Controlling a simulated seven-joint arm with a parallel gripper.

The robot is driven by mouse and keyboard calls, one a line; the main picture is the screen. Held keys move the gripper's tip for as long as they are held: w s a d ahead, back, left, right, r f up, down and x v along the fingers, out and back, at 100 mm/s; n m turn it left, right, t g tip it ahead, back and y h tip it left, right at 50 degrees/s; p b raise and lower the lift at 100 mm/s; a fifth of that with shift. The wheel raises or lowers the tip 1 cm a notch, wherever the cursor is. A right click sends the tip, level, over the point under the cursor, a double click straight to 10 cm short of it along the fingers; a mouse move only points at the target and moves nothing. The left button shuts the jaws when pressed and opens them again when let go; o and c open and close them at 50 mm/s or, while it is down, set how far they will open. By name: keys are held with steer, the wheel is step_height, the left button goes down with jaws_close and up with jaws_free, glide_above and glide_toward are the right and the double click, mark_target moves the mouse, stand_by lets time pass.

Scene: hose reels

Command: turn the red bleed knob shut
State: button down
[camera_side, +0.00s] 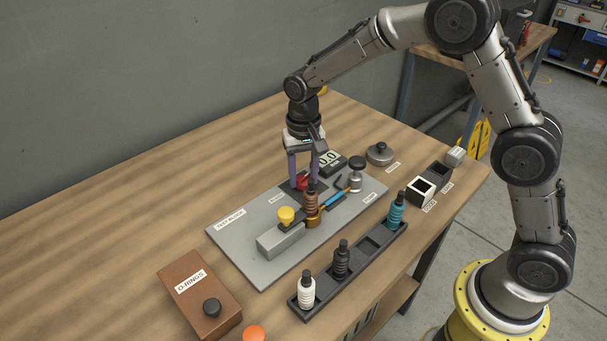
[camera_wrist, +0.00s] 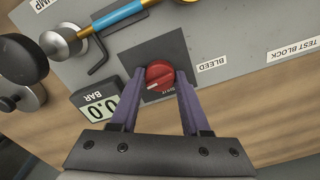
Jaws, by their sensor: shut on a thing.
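The red bleed knob (camera_wrist: 158,76) sits on a dark square plate (camera_wrist: 172,50) beside the BLEED label. My gripper (camera_wrist: 156,84) has its purple fingers on either side of the knob and is shut on it. In the side view the knob (camera_side: 303,183) shows between the fingertips of my gripper (camera_side: 304,181), which points straight down. A white mark shows on the knob's face, and small lettering beside it is partly hidden. The gauge (camera_wrist: 98,108) next to the knob reads 0.0 BAR.
A brown-orange reel fitting (camera_side: 311,203) stands close in front of the knob. The yellow knob (camera_side: 286,215), blue hose (camera_side: 334,200) and pump (camera_side: 355,175) are on the same grey board (camera_side: 235,240). A dark rack (camera_side: 325,285) holds several fittings. The table's left side is clear.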

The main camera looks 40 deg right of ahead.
mark_target(303, 177)
steer(key=n, duration=1.3)
steer(key=shift+r+n, duration=0.1)
steer(key=shift+n, duration=1.6)
steer(key=shift+c, duration=1.9)
jaws_free()
step_height(303, 177, up, 14)
